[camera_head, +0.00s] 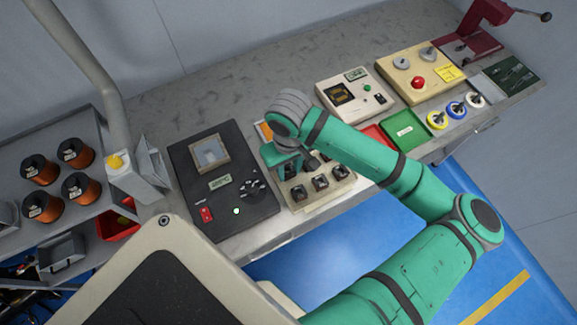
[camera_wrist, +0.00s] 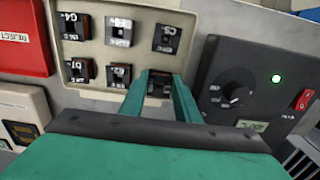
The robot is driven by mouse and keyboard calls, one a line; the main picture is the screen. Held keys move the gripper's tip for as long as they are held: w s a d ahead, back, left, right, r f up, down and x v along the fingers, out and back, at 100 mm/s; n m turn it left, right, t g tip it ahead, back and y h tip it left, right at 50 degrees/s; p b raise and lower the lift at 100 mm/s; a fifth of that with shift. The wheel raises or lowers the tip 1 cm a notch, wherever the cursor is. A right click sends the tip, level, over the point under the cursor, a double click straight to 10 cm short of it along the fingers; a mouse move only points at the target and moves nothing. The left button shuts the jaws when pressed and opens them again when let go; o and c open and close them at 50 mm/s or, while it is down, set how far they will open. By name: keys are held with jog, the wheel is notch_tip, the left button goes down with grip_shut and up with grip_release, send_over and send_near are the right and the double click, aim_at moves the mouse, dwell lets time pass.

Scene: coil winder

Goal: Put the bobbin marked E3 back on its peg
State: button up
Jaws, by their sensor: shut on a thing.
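The beige peg rack (camera_head: 311,211) carries several small dark, labelled bobbins; its face also shows in the wrist view (camera_wrist: 142,50). My gripper (camera_wrist: 160,78) is over the rack's corner beside the black machine. Its teal fingers are shut on a small dark bobbin (camera_wrist: 160,83). No mark on this bobbin can be read, and I cannot tell whether it sits on a peg. In the head view my gripper (camera_head: 288,168) hides part of the rack's back row. Other bobbins (camera_wrist: 74,27) and (camera_wrist: 167,38) stand on the rack with white labels; none clearly reads E3.
The black machine (camera_head: 212,158) with a dial stands close beside the rack. A red tray (camera_head: 376,138) and a green tray (camera_head: 405,128) lie on the other side. Copper spools (camera_head: 40,168) stand at far left. The bench behind is mostly bare.

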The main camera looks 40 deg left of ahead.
jog(key=shift+f, duration=0.55)
jog(key=o, duration=1.1)
notch_tip(320, 180, up, 11)
jog(key=shift+f, duration=0.1)
